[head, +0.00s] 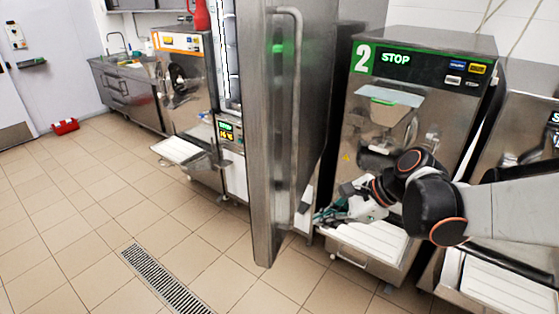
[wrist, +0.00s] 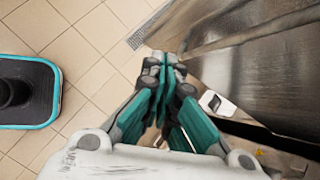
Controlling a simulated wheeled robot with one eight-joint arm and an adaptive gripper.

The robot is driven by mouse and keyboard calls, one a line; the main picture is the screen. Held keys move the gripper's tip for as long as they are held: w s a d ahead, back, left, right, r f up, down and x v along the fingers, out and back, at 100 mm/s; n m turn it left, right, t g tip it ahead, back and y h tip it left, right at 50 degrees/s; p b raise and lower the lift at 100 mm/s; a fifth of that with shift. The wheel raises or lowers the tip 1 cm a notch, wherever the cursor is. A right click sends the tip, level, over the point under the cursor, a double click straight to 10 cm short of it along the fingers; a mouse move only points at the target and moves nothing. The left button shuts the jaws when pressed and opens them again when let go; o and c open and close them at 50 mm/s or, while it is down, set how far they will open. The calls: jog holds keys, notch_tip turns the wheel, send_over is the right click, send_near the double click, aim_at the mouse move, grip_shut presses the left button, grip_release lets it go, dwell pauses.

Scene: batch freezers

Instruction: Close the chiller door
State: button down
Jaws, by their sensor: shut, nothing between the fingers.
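The chiller door (head: 268,130) is a tall steel panel standing open, swung out toward me. A long vertical bar handle (head: 295,110) is on its right-hand face. Behind its left edge, part of the chiller's open inside (head: 229,55) shows. My gripper (head: 320,217) is shut and empty, low and just right of the door and its handle. In the wrist view my gripper (wrist: 164,66) has its teal fingers together. Brushed steel (wrist: 235,45) lies close to the right of the fingertips. I cannot tell whether they touch the door.
Batch freezer 2 (head: 425,65) stands right of the door, with its white shelf (head: 375,243) under my arm. Another freezer (head: 535,130) is at the far right. An orange-labelled machine (head: 180,85) stands left. The tiled floor left of the door is open, with a drain grate (head: 165,282).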

aim_at(291, 217)
jog(key=w+a+f+m, duration=0.1)
jog(key=w+a+f, duration=0.1)
jog(key=w+a+f+m+y, duration=0.1)
jog(key=w+a+f, duration=0.1)
jog(key=w+a, duration=0.1)
jog(key=w+a+f+m, duration=0.2)
jog(key=a, duration=0.1)
jog(key=shift+w+f+y, duration=0.15)
jog(key=shift+w+y, duration=0.05)
jog(key=shift+y, duration=0.2)
jog(key=shift+w+a, duration=0.2)
jog(key=shift+a, duration=0.15)
